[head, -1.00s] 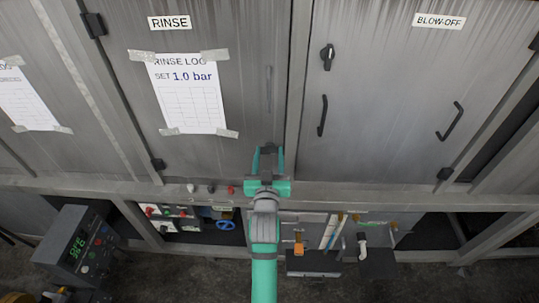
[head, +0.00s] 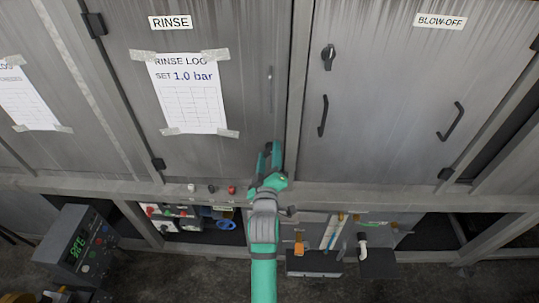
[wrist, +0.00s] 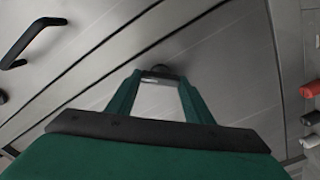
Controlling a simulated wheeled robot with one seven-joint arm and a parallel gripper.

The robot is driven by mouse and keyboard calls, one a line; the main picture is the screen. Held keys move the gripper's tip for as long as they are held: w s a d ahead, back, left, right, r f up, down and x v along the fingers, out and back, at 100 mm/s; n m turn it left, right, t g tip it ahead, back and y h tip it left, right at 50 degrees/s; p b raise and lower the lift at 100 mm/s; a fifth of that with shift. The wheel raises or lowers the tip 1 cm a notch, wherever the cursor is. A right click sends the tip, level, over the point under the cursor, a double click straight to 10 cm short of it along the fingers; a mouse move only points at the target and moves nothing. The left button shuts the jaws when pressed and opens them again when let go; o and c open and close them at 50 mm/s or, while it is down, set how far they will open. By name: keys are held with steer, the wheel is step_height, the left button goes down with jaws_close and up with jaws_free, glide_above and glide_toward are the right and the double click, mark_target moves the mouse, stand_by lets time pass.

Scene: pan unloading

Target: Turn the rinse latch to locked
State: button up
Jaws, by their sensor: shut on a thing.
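The rinse latch shows in the wrist view as a small dark knob (wrist: 160,69) on the grey door, right at my fingertips. Its lower part is hidden, and I cannot read which way it points. In the head view my gripper (head: 269,153) covers it at the lower right of the RINSE door (head: 245,120). My gripper is shut on the latch, with its two green fingers to either side. The jaws look turned, nearly edge-on to the head camera.
A RINSE LOG sheet (head: 190,95) is taped on the door. The BLOW-OFF door (head: 400,80) at right has its own black latch (head: 328,57) and handle (head: 322,115). A red button (head: 232,190) and other buttons sit on the ledge just below left of my gripper.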

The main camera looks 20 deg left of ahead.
steer(key=n, duration=0.4)
steer(key=shift+f+n, duration=0.1)
steer(key=shift+n, duration=1.7)
steer(key=o, duration=0.8)
steer(key=shift+a, duration=0.1)
steer(key=shift+s, duration=0.1)
steer(key=v, duration=1)
steer(key=shift+s, duration=0.3)
